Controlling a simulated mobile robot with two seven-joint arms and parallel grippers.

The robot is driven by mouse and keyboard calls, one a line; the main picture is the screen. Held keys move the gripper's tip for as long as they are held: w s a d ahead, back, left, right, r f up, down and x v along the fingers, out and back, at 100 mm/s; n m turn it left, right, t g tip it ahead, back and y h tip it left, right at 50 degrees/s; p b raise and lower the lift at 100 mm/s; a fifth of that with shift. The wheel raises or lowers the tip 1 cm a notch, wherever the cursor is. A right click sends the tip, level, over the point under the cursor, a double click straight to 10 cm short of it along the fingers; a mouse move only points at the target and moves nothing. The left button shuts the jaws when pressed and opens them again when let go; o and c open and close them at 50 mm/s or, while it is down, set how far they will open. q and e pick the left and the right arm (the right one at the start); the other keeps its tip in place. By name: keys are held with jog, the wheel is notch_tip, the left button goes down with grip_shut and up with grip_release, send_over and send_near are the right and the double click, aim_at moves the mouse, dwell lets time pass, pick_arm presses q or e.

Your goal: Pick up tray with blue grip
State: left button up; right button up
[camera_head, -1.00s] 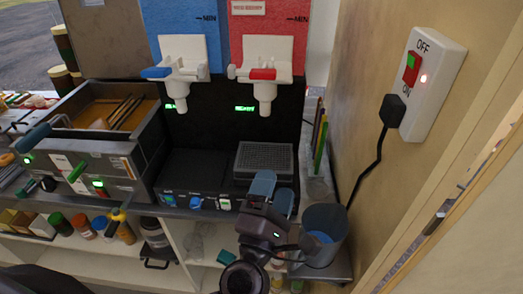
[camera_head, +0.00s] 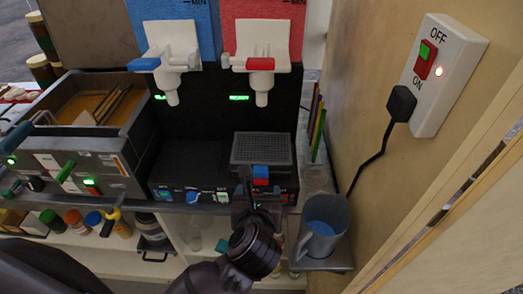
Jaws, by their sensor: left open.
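A drink machine has a black base under a blue and a red panel. A round blue grip (camera_head: 192,197) shows on its front, below the flat dark tray area (camera_head: 195,160) under the blue panel's spout. A grey grated tray (camera_head: 263,150) sits to the right, under the red panel's spout. My left gripper (camera_head: 258,198) is open in front of this right part, to the right of the blue grip. A small blue and red patch shows at its fingertips; I cannot tell what it belongs to. My right gripper is not in view.
A grey-blue mug (camera_head: 322,226) stands on a small ledge at the right. A switch box (camera_head: 436,75) with a plug and black cable (camera_head: 374,160) is on the right wall. A grey metal appliance (camera_head: 85,150) stands left. Bottles fill the shelf below.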

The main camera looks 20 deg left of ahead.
aim_at(261, 177)
pick_arm(q)
jog(key=shift+x, duration=3.6)
jog(key=shift+d, duration=0.15)
jog(key=shift+c, duration=0.3)
jog(key=c, duration=1.1)
